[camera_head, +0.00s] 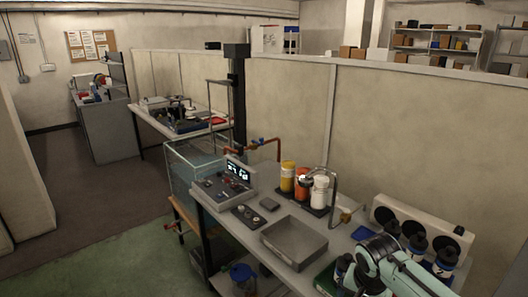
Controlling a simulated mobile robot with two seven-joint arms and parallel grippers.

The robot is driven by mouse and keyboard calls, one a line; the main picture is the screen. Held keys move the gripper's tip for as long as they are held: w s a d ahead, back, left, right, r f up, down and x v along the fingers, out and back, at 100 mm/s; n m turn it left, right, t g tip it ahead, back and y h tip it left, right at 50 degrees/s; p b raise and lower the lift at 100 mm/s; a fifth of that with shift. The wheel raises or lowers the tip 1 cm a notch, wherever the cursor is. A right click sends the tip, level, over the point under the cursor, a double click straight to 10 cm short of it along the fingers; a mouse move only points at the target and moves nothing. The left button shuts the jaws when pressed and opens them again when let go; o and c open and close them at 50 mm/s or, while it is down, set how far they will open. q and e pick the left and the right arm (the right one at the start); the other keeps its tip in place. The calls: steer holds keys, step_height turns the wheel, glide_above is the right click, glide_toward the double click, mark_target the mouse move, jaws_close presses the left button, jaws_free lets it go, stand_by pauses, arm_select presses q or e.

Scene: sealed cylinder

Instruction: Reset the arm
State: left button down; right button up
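A light teal link of my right arm (400,268) comes in at the bottom right, over the near end of the bench. Its rounded joint shows, but no gripper fingers are visible there. My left arm and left gripper are out of view. A white housing with round dark openings (425,222) stands behind this arm. Several dark-topped cylinders with blue and white labels (416,246) stand in front of it, partly hidden by my arm. Yellow (287,176), orange (301,188) and white (319,193) containers stand in a row farther back.
The bench holds an empty grey tray (294,242) and a control panel with a lit display (225,184). A glass tank (190,168) stands beyond its left end. A partition wall (400,130) runs behind. The green floor (120,265) at left is clear.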

steer(key=s+a+f+n+g+y+p, duration=0.15)
steer(key=a+f, duration=0.25)
steer(key=f, duration=0.9)
steer(key=s+a+f+n+g+y, duration=0.1)
steer(key=s+a+f+n+y, duration=0.2)
steer(key=f, duration=1)
arm_select(q)
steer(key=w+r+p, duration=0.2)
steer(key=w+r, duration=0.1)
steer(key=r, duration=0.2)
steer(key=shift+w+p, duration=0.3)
steer(key=shift+p, duration=0.1)
arm_select(e)
steer(key=s+a+f, duration=0.1)
steer(key=s+f, duration=0.3)
steer(key=s, duration=0.3)
steer(key=s+a+f+m, duration=0.1)
steer(key=s+f, duration=0.4)
steer(key=s, duration=0.3)
steer(key=s+a+f+g, duration=0.1)
steer(key=s+f, duration=0.3)
steer(key=s, duration=0.4)
steer(key=shift+a+f, duration=0.25)
steer(key=shift+a, duration=0.05)
steer(key=shift+m+y, duration=0.25)
